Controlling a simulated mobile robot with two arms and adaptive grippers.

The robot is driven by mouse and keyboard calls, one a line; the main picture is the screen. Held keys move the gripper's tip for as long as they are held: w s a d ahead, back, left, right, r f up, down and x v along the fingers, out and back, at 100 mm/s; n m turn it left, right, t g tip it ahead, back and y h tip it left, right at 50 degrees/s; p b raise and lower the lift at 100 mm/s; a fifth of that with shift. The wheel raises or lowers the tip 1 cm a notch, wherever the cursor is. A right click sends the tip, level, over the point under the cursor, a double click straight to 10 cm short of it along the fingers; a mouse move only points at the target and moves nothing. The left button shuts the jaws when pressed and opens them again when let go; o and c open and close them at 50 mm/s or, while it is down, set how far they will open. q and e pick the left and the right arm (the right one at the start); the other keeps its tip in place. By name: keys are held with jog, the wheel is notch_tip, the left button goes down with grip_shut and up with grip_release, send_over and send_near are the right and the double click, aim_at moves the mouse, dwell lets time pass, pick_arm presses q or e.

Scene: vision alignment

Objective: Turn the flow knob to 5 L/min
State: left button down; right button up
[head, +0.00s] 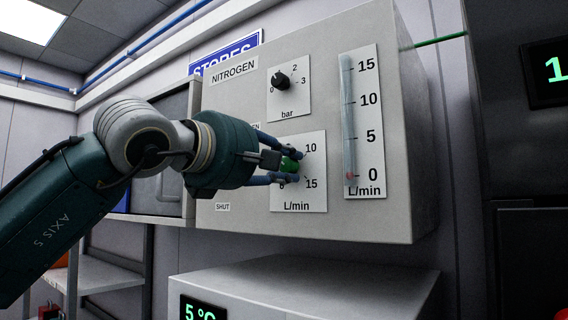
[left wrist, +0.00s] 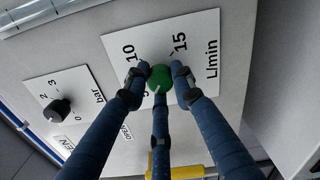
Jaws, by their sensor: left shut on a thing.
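The green flow knob (head: 289,164) sits on a white L/min dial plate (head: 316,190) on the grey panel. My left gripper (head: 297,167) is shut on the knob, its blue fingers around it. In the left wrist view the fingers close around the green knob (left wrist: 159,77), and a short white mark shows on its lower left. The 10 and 15 on the dial are readable there; the 5 is mostly hidden by a finger. The flow tube (head: 348,120) has a scale from 0 to 15, and its small reddish float (head: 351,176) is at 0. My right gripper is not in view.
A black bar knob (head: 282,80) sits on its own plate above the flow dial. A yellow part (left wrist: 188,172) shows at the bottom of the left wrist view. A grey box with a green display (head: 203,310) stands below the panel.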

pick_arm(q)
jog(key=shift+m, duration=0.6)
jog(key=shift+f, duration=0.1)
jog(key=c, duration=1.5)
grip_release()
jog(key=shift+s, duration=0.1)
jog(key=shift+o, duration=0.2)
jog(key=v, duration=1.2)
jog(key=shift+d, duration=0.1)
